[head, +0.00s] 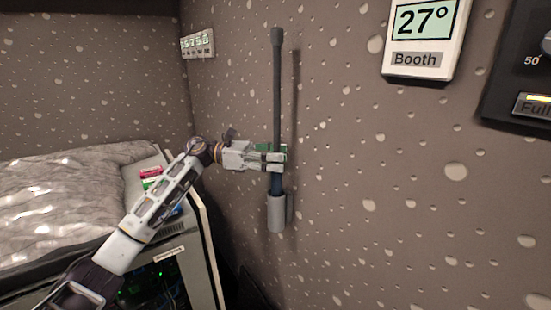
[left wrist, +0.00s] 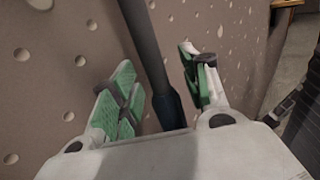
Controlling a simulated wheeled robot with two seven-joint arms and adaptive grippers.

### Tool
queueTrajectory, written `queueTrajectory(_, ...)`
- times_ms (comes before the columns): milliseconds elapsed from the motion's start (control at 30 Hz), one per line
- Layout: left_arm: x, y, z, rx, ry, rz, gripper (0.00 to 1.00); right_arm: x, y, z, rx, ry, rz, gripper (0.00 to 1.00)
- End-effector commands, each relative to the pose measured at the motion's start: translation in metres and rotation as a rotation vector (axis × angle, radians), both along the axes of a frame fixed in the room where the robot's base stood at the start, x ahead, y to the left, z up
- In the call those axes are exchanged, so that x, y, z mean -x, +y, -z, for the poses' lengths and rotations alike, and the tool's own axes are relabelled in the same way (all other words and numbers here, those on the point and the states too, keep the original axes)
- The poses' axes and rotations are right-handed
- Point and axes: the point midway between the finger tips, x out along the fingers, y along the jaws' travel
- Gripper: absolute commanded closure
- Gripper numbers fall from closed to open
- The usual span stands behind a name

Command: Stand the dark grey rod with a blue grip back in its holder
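The dark grey rod (head: 277,90) stands upright against the speckled wall. Its blue grip (head: 277,184) is at the lower end, and the bottom of the grip goes into the grey cylindrical holder (head: 276,213). My left gripper (head: 274,158) is at the rod just above the blue grip. In the left wrist view, its green-padded fingers (left wrist: 157,64) stand apart on either side of the rod (left wrist: 143,35), with gaps showing, so it is open around the rod. The holder is hidden in the left wrist view. My right gripper is out of view.
A "Booth" display (head: 421,40) reading 27° and a dark panel (head: 520,75) are on the wall at right. A small number display (head: 198,44) is further left. A cabinet (head: 204,255) with small coloured items and a grey padded surface (head: 60,200) lie at left.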

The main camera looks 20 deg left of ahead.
Motion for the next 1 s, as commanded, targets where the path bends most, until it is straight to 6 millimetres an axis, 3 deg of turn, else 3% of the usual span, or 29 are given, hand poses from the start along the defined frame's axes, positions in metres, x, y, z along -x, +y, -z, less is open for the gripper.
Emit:
queueTrajectory(467,0.0,0.0,-0.003,-0.001,0.0,0.0,0.49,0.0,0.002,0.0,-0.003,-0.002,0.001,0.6)
queueTrajectory(1000,0.0,0.0,-0.056,-0.001,-0.002,0.0,0.49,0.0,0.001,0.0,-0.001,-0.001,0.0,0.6)
